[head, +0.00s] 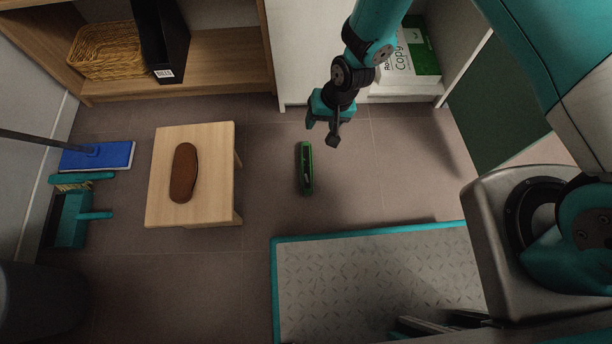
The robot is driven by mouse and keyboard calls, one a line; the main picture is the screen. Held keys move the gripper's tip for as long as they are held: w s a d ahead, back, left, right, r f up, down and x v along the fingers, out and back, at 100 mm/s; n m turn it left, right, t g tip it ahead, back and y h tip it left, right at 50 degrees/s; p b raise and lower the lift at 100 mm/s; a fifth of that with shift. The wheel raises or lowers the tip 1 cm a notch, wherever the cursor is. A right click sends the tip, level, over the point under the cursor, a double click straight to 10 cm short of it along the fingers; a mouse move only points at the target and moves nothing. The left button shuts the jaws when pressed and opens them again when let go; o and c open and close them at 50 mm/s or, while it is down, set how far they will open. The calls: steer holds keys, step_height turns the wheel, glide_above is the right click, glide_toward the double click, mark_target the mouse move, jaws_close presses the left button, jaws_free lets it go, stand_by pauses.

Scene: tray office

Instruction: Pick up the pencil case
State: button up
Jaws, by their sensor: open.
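A brown, rounded, elongated case (184,172), which looks like the pencil case, lies lengthwise on a low light-wood stool (220,145) at the left. My gripper (322,134) is open and empty, pointing down, to the right of the stool and apart from the case. Nothing covers the case in this view.
A narrow green object (305,168) with a dark middle lies on the floor just below my gripper in the picture. A blue mop (98,156) and a teal dustpan (73,221) are left of the stool. Shelves with a wicker basket (104,50) stand behind.

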steer(key=b, duration=0.2)
glide_toward(309, 169)
steer(key=b+x, duration=0.6)
steer(key=shift+w+a+r+b, duration=0.1)
steer(key=shift+w+b, duration=0.25)
steer(key=shift+b, duration=0.05)
steer(key=b+x, duration=0.1)
steer(key=x, duration=0.1)
steer(key=b+x, duration=0.3)
steer(key=shift+s+f+b, duration=0.3)
steer(key=shift+f+b, duration=0.05)
steer(key=shift+f, duration=0.05)
steer(key=shift+r, duration=0.1)
steer(key=c, duration=0.6)
